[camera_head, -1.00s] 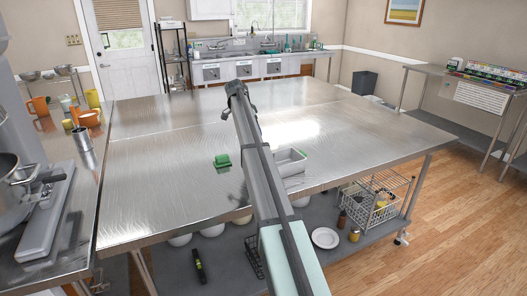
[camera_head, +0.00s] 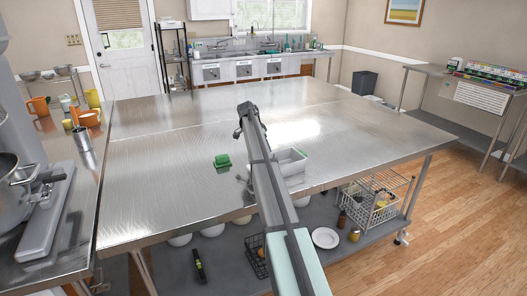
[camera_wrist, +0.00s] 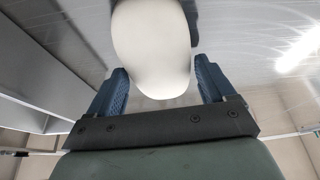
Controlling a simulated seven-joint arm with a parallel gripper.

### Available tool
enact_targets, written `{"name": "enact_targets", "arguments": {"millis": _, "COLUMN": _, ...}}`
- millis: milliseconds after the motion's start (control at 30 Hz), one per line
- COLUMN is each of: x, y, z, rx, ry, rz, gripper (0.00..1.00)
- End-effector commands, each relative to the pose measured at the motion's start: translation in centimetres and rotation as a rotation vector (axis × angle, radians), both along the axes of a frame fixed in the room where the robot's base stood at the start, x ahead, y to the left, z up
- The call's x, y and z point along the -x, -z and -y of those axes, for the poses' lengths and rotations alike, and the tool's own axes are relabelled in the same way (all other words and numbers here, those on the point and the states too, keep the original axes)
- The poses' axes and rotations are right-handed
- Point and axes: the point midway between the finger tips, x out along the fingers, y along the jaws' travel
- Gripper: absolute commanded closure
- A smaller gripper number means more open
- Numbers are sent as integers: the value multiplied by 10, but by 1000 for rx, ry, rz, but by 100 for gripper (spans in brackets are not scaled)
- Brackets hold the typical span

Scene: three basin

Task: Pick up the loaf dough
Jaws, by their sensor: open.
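The loaf dough (camera_wrist: 152,45) shows in the wrist view as a smooth, rounded, cream-white lump above a shiny metal surface. My gripper (camera_wrist: 160,68) is open, with one blue finger on each side of the dough's near end. The dough lies between and beyond the fingers. Small gaps seem to show at the fingertips, but I cannot tell whether either one touches it. In the head view I cannot make out the dough, and my arm covers part of the table there.
The metal table (camera_head: 150,185) is mostly bare. A green block-like item (camera_head: 222,161) lies left of my arm. A light rectangular container (camera_head: 291,163) stands close on its right.

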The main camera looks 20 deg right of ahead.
Motion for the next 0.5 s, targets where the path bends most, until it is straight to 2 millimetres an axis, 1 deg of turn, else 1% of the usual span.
{"name": "enact_targets", "arguments": {"millis": 200, "x": 0, "y": 1, "z": 0, "rx": 0, "ry": 0, "rz": 0, "gripper": 17}}
{"name": "enact_targets", "arguments": {"millis": 500, "x": 0, "y": 1, "z": 0, "rx": 0, "ry": 0, "rz": 0, "gripper": 46}}
